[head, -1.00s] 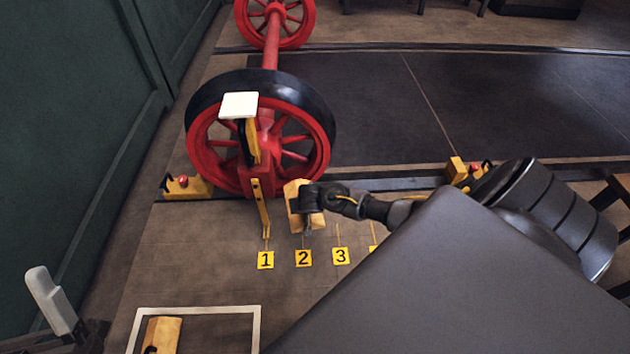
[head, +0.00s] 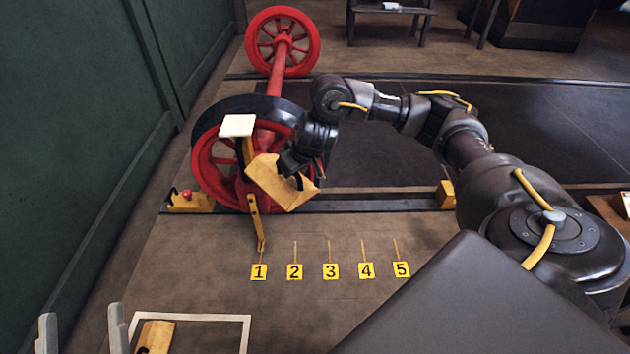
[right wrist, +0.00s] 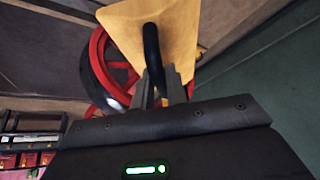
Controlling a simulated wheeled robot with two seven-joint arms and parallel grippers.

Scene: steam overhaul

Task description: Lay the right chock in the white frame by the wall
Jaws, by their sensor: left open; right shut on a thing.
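The right chock (head: 279,183) is a yellow wedge with a black handle. My right gripper (head: 298,177) is shut on it and holds it tilted in the air in front of the red wheel. In the right wrist view the chock (right wrist: 178,30) shows with its black handle (right wrist: 152,55) between the fingers of my right gripper (right wrist: 163,82). The white frame (head: 205,318) lies on the floor by the green wall at the lower left. Another yellow chock (head: 155,337) lies inside its left part. My left gripper (head: 83,330) is open and empty, just left of the frame.
The red wheelset (head: 217,165) stands on the rail, with a yellow lever (head: 255,222) in front. Yellow number tags run along the floor, such as tag 3 (head: 330,271). The green wall (head: 75,120) bounds the left. The frame's right part is clear.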

